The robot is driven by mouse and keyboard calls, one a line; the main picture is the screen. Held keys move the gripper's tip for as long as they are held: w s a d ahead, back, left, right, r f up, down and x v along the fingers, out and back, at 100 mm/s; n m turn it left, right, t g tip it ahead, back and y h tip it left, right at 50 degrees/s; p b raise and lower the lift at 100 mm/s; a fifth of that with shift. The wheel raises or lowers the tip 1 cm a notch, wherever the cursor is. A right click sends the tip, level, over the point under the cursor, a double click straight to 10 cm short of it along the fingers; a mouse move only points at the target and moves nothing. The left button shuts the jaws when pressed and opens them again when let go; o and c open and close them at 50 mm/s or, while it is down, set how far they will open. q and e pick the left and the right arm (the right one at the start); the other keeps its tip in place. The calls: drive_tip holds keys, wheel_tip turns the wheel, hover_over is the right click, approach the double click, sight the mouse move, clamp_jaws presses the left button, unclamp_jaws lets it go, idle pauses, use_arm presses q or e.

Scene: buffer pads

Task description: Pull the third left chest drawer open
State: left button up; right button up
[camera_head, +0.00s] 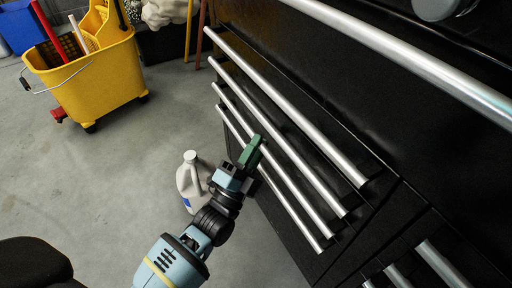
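The black drawer chest (385,214) fills the right side, with several long silver bar handles slanting down its left column. The handle third from the top of this stack (306,202) runs close to my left gripper. My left gripper (253,147), with green fingers, reaches up from below, and its tip overlaps the third handle in the picture. I cannot tell whether it touches or grips the bar, or whether the fingers are open or shut. The left column's drawers look closed. My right gripper is not in view.
A white jug (190,182) stands on the floor just left of my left arm. A yellow mop bucket (95,75) stands at the upper left. A wider handle (410,55) crosses the top right. The grey floor at left is mostly clear.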

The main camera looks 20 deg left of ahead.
use_arm(q)
clamp_jaws()
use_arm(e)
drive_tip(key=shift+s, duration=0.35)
use_arm(q)
drive_tip(key=shift+s+a, duration=0.1)
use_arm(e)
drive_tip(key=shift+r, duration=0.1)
